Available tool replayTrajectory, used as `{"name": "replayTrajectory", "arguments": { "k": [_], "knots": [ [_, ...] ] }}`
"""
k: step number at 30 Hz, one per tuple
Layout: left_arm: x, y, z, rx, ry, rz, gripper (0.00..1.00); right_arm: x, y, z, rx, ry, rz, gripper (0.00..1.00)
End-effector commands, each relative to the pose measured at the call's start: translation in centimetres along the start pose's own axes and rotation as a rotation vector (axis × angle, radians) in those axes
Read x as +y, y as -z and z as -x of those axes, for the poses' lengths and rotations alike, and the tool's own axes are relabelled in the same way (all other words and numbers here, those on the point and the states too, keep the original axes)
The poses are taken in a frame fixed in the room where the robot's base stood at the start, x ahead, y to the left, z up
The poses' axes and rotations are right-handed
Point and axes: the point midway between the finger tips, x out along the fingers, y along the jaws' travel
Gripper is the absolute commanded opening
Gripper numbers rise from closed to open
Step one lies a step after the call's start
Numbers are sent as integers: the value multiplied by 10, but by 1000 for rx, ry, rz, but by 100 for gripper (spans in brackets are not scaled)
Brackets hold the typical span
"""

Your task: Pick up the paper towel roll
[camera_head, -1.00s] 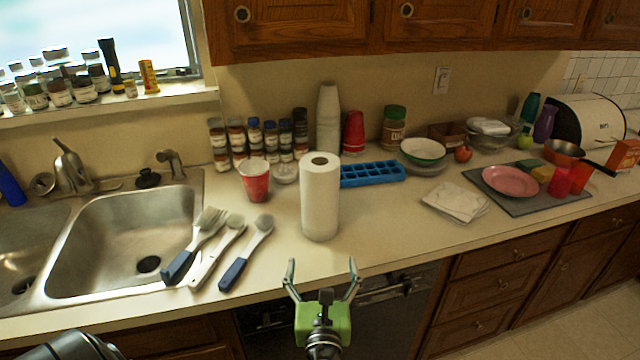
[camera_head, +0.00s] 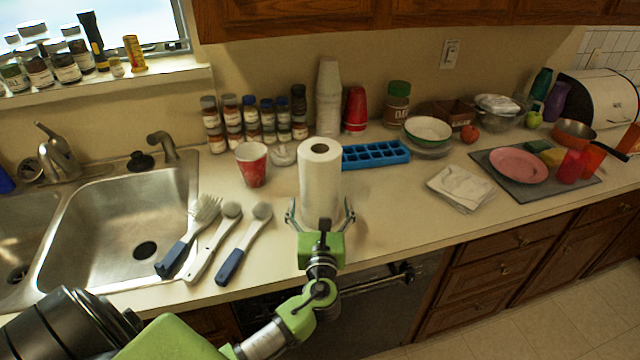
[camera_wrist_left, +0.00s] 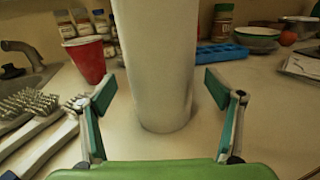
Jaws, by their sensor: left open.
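The white paper towel roll (camera_head: 319,180) stands upright on the counter near its front edge, in the middle of the head view. My left gripper (camera_head: 320,212) is open at the roll's near side, low down, with one finger to each side of it. In the left wrist view the roll (camera_wrist_left: 158,70) stands between the open fingers (camera_wrist_left: 165,105), with a gap visible on both sides. The roll's top is cut off in that view. My right gripper does not show.
A red cup (camera_head: 252,164) stands left of the roll, and brushes (camera_head: 244,243) lie nearer the sink (camera_head: 120,232). A blue ice tray (camera_head: 375,154) lies behind right. Paper napkins (camera_head: 461,187) lie farther right, with clear counter between them and the roll.

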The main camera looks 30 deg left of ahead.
Motion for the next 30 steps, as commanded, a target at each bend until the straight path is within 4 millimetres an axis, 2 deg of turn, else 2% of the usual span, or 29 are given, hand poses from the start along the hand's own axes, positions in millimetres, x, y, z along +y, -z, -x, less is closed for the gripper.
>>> {"name": "replayTrajectory", "arguments": {
  "k": [4, 9, 13, 19, 20, 24, 25, 30],
  "knots": [
    [0, -6, -20, -1, -1, -2, 84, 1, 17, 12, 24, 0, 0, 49],
    [-1, -4, -42, -1, -1, -1, 84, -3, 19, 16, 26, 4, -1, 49],
    [-1, -3, -49, 0, -1, 1, 84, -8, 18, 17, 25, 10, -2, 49],
    [-1, -2, -49, 0, 0, 1, 84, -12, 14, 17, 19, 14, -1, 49],
    [-1, -2, -49, 0, 0, 1, 78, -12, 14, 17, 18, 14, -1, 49],
    [-1, -2, -49, 0, 0, 1, 42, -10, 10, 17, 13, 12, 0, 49],
    [-1, -2, -49, 0, 0, 1, 39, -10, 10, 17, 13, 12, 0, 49],
    [-1, -2, -49, -1, 0, 1, 39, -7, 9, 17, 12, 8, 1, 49]
  ]
}}
